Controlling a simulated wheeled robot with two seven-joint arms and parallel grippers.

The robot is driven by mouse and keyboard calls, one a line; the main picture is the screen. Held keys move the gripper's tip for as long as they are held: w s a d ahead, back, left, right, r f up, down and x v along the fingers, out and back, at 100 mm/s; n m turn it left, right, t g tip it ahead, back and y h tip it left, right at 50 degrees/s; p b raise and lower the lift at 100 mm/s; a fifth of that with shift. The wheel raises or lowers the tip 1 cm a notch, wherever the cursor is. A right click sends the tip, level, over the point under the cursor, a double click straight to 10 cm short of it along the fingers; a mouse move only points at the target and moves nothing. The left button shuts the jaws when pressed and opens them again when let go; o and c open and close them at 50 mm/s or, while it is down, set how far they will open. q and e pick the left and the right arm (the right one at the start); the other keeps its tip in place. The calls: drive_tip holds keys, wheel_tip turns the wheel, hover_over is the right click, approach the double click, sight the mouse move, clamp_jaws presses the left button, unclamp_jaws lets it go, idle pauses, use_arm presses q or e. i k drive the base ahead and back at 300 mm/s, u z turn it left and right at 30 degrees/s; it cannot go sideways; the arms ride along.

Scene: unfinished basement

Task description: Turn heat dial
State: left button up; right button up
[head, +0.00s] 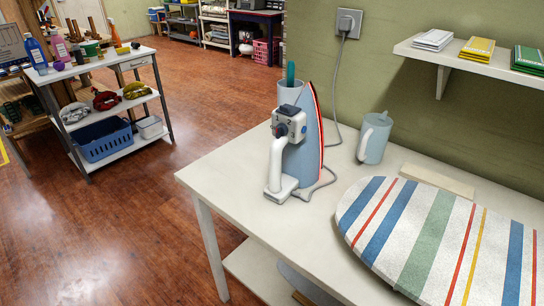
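A light-blue and white iron (300,140) stands upright on its heel near the left corner of the white table (235,190). Its white handle (276,165) faces left. A dark dial (289,110) sits on the grey control block at the upper part of the iron. A small mark shows on the block, too small to read surely. The iron's cord runs behind it to a wall plug (346,24). Neither of my grippers is in the head view.
A striped ironing board (445,240) covers the table's right part. A wall shelf (470,62) holds folded cloths. Open floor (200,110) lies left, before a cluttered shelf cart (110,105).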

sight(281, 129)
drive_tip(key=u, duration=1.65)
drive_tip(key=i, duration=3.1)
drive_tip(key=z, duration=4.65)
